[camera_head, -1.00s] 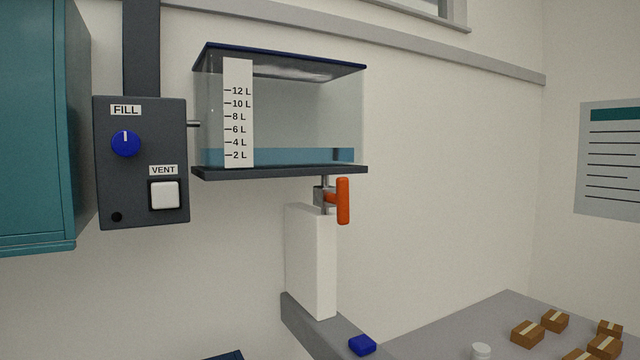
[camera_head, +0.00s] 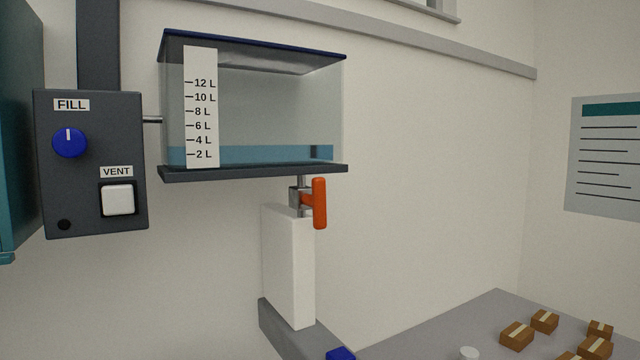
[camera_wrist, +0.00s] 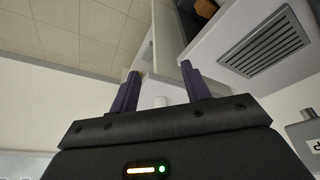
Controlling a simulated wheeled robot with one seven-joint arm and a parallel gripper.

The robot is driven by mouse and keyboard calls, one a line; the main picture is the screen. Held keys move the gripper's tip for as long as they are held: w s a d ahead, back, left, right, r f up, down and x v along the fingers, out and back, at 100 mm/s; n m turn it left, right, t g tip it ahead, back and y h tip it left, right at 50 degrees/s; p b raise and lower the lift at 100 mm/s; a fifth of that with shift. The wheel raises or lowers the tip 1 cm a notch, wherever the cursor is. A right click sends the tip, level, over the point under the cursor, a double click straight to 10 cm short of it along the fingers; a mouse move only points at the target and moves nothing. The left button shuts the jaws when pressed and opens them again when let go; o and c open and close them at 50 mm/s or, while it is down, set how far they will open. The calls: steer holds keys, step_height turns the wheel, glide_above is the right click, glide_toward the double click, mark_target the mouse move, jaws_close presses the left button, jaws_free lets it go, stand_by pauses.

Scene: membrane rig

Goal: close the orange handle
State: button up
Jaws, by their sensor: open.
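The orange handle (camera_head: 319,203) sits on a small metal valve (camera_head: 297,198) under the clear tank (camera_head: 260,110). The handle stands upright, in line with the short vertical pipe. Blue liquid in the tank reaches a little above the 2 L mark. A white block (camera_head: 288,265) is below the valve. My gripper (camera_wrist: 160,80) shows only in the wrist view. Its two dark fingers are apart with nothing between them. The handle is not in the wrist view, so the distance between it and my gripper cannot be told.
A dark panel with a blue FILL knob (camera_head: 70,142) and a white VENT button (camera_head: 117,200) is left of the tank. Several small boxes (camera_head: 517,336) lie on a grey surface at lower right. The wall right of the handle is bare.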

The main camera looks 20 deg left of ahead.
mark_target(322, 185)
steer(key=w+a+r+n+t+y+p, duration=0.1)
steer(key=w+a+r+t+p, duration=0.2)
steer(key=w+r, duration=0.35)
steer(key=w+a+r+n+t+y+p, duration=0.15)
steer(key=w+a+r, duration=0.25)
steer(key=r, duration=0.6)
steer(key=w+a+r+n+t+y+p, duration=0.1)
steer(key=w+a+r+t+p, duration=0.25)
steer(key=w+r, duration=0.35)
steer(key=s+a+r+n+y+p, duration=0.1)
steer(key=a+r+n+y, duration=0.1)
steer(key=a+r, duration=0.3)
steer(key=a+r+n+y+p, duration=0.2)
steer(key=a+r+y, duration=0.3)
steer(key=r, duration=0.6)
steer(key=s+a+r+n+y+p, duration=0.1)
steer(key=a+r+n+y+p, duration=0.1)
steer(key=a+r, duration=0.3)
step_height(322, 185, up, 4)
steer(key=shift+s+a+f+n+y, duration=0.25)
steer(key=shift+s+n+y, duration=0.1)
steer(key=shift+y, duration=0.4)
steer(key=shift+w+p, duration=0.1)
steer(key=shift+p, duration=0.25)
steer(key=p+x, duration=0.6)
steer(key=x, duration=1)
steer(key=shift+w+a+f, duration=0.1)
steer(key=shift+w+a, duration=0.3)
steer(key=shift+a, duration=0.1)
